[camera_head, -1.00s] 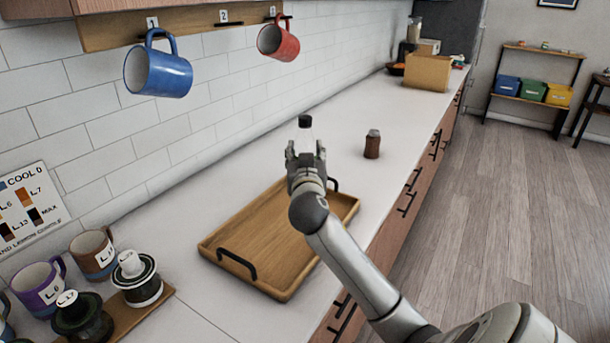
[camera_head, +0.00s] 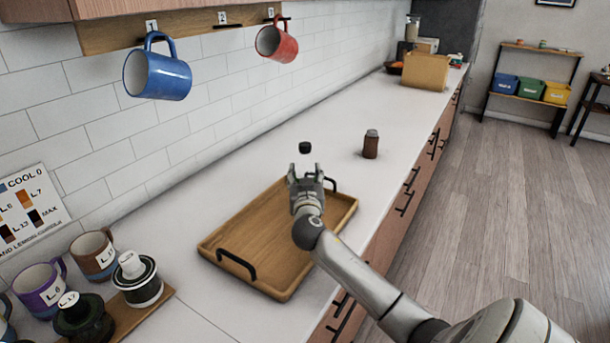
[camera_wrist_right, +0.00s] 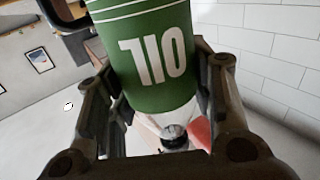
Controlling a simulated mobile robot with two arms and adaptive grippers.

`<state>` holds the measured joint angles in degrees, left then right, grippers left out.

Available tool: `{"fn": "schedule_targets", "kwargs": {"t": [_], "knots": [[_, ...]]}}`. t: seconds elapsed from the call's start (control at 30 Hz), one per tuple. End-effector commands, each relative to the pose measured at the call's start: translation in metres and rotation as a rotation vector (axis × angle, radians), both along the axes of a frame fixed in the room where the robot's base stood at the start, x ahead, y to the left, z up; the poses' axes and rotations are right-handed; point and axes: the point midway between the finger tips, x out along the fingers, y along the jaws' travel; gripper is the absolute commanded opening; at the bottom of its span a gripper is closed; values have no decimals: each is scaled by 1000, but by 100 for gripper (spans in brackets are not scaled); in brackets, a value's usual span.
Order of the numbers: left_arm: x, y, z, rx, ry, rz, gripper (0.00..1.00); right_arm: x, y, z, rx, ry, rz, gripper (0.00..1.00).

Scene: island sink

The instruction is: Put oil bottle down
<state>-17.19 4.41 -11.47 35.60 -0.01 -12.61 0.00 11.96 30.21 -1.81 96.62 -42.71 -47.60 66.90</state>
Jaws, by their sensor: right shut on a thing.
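The oil bottle is green with white "OIL" lettering and fills the upper middle of the right wrist view (camera_wrist_right: 155,55). In the head view only its dark cap (camera_head: 305,148) shows clearly, just beyond my right gripper (camera_head: 306,177). My right gripper is shut on the bottle, with its fingers on both sides of it in the wrist view. The gripper appears at the far end of the wooden tray (camera_head: 240,240). I cannot tell whether the bottle's base touches the counter. My left gripper is not in view.
A brown shaker (camera_head: 370,144) stands on the counter (camera_head: 335,130) to the right of the gripper. A blue mug (camera_head: 158,76) and a red mug (camera_head: 277,42) hang on the wall. Several mugs and jars stand at the lower left. The counter beyond the gripper is largely clear.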

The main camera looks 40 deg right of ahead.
Motion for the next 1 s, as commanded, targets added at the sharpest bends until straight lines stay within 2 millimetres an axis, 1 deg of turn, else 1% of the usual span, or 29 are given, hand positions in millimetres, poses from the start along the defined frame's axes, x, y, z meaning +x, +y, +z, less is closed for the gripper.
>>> {"fn": "schedule_targets", "kwargs": {"t": [0.13,0.17,0.3,0.6,0.73,0.8,1.0], "knots": [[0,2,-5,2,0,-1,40,0,0,-3,0,-4,0,11],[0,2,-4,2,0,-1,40,0,0,-3,1,-1,0,51],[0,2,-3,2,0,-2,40,0,0,-3,1,1,0,69],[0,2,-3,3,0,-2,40,0,0,-2,0,0,0,70],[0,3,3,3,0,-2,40,0,0,3,-1,1,0,70],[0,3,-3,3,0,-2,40,-5,6,-2,1,0,2,70],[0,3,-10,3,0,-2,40,-28,25,-3,4,0,2,70]]}}
